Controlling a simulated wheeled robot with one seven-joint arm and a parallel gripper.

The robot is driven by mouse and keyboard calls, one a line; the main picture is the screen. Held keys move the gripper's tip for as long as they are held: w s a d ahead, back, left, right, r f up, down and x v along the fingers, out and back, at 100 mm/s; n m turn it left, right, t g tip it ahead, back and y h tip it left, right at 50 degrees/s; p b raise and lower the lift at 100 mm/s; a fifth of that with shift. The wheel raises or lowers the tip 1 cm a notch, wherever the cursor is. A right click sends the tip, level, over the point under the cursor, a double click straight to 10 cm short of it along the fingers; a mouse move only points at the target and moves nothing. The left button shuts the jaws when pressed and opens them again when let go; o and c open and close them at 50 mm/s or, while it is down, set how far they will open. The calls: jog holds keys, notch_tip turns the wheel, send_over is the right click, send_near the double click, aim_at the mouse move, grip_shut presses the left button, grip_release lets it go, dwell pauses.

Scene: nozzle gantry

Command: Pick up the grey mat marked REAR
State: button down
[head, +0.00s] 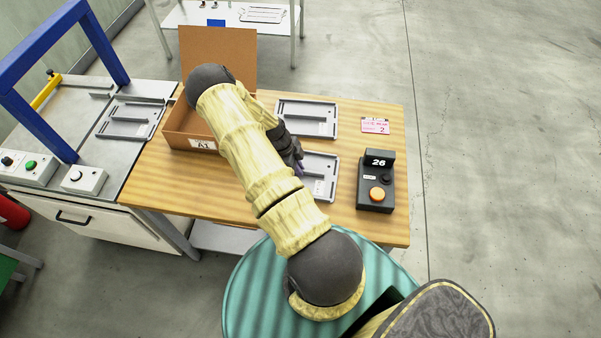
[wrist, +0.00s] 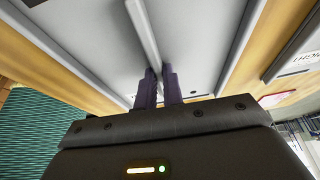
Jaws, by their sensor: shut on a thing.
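My gripper (head: 299,166) is over the nearer grey mat (head: 322,166) on the wooden table. In the wrist view, the dark fingers of my gripper (wrist: 159,80) are shut on the raised rib of this grey mat (wrist: 195,40). My arm hides its left part, and its marking is too small to read. It looks flat; whether it touches the table I cannot tell. A second grey mat (head: 306,119) lies behind it on the same table. A third grey mat (head: 128,120) lies on the steel bench at the left. No REAR marking is readable.
An open cardboard box (head: 202,143) labelled A1 stands left of the mats, partly behind my arm. A black box with an orange button (head: 376,185) shows 26 at the right. A pink-and-white card (head: 375,125) lies behind it. A blue gantry (head: 48,70) rises over the steel bench.

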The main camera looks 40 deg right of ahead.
notch_tip(320, 180, up, 10)
jog(key=b, duration=0.3)
dwell(0.5)
dwell(0.5)
